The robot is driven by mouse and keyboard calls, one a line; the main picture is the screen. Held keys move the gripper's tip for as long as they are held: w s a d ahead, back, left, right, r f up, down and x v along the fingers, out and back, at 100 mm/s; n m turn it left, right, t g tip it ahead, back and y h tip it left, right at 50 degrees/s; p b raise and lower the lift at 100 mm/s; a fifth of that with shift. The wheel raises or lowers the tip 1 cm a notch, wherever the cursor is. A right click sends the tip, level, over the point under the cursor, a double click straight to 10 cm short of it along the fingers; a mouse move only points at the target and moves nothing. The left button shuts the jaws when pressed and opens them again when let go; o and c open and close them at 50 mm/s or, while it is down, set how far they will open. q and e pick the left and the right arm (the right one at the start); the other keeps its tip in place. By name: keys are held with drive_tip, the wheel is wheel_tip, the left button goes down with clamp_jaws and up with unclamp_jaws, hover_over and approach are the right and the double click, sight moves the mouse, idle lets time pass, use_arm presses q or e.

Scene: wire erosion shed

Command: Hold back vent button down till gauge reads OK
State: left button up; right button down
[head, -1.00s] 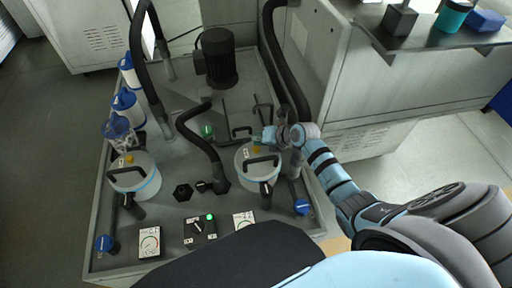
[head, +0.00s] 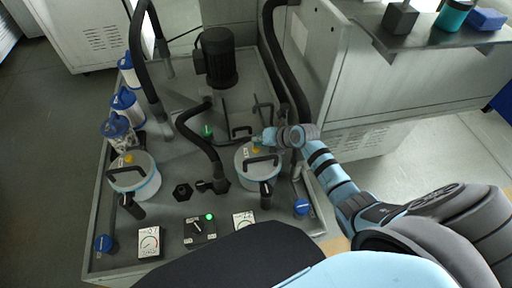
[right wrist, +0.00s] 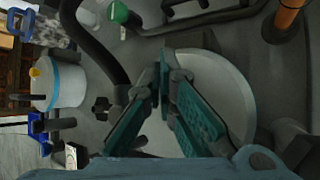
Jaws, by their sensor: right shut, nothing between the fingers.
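Two white lidded canisters stand on the grey machine top, the left canister (head: 140,183) and the right canister (head: 246,176). Each has a black handle and a small yellow button, the left button (head: 128,158) and the right button (head: 257,149). My right gripper (head: 257,139) is shut and empty, its tips just above and beside the right button; contact cannot be told. In the right wrist view the shut fingers (right wrist: 164,72) cover that button. The left gauge (head: 149,242) and right gauge (head: 244,219) are too small to read; my body partly hides the right one. My left gripper is out of view.
A switch box (head: 200,229) with a lit green lamp sits between the gauges. A black hose (head: 202,140) curves between the canisters. A black motor (head: 218,58) stands behind. Blue-capped bottles (head: 124,104) line the left edge. A grey cabinet (head: 345,85) stands right.

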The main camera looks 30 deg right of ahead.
drive_tip(key=shift+f+b, duration=0.3)
drive_tip(key=shift+f, duration=0.25)
idle(1.4)
idle(2.0)
drive_tip(key=shift+r+p, duration=1)
drive_tip(key=shift+p, duration=0.05)
wheel_tip(320, 180, up, 5)
drive_tip(key=p, duration=0.5)
drive_tip(key=shift+f, duration=0.1)
